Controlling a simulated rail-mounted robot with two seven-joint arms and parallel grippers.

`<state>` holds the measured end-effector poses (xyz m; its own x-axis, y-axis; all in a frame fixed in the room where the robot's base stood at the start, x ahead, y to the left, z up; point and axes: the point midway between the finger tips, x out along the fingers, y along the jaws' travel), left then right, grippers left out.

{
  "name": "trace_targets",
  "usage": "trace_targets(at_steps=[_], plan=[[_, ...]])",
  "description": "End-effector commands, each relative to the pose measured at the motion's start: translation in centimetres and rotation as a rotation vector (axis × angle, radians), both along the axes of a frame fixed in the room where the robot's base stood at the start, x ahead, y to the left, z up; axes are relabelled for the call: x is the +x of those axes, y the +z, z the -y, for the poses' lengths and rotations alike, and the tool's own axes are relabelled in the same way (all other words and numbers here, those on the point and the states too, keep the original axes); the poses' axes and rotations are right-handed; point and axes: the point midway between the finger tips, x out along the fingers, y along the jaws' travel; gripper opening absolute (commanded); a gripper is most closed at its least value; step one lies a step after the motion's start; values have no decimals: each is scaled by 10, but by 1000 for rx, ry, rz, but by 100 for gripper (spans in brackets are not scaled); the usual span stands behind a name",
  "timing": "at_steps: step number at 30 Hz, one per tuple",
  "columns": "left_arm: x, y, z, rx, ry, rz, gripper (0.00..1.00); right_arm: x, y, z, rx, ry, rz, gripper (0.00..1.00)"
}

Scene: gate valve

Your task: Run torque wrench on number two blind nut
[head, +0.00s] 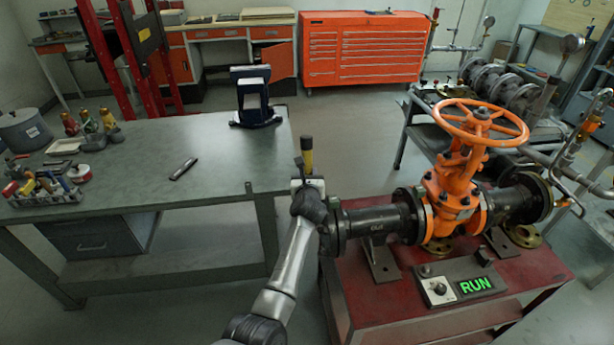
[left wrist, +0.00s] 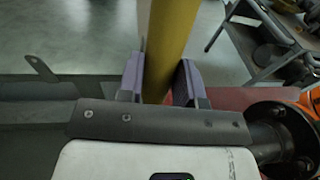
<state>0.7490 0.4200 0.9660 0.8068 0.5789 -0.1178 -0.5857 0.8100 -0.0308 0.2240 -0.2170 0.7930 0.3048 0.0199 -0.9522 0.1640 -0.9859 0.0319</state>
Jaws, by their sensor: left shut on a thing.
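My left gripper (head: 308,180) is shut on a tool with a yellow grip and a dark end, which looks like the torque wrench (head: 307,160). The tool stands roughly upright in the jaws. In the left wrist view, the yellow grip (left wrist: 171,45) is between the two finger pads of the gripper (left wrist: 158,85). The gripper is just behind and left of the dark blind flange (head: 336,226) at the left end of the valve pipe. The flange's nuts are too small to tell apart, and my arm partly covers that side. My right gripper is not in view.
The orange gate valve (head: 455,190) stands on a red bench (head: 400,315), with a lit green RUN panel (head: 475,284) in front. A grey worktable (head: 150,165) at left holds a dark vise-like stand (head: 254,100) and a tool rack (head: 45,190).

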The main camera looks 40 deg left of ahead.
Motion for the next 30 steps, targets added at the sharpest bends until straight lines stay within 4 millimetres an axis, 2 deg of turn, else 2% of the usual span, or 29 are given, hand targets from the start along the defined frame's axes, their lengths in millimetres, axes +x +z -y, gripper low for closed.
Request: trace_targets(at_steps=[1,30], plan=[[2,5,1,1,-3,8,0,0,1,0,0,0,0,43],[0,4,0,0,-3,8,0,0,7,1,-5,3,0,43]])
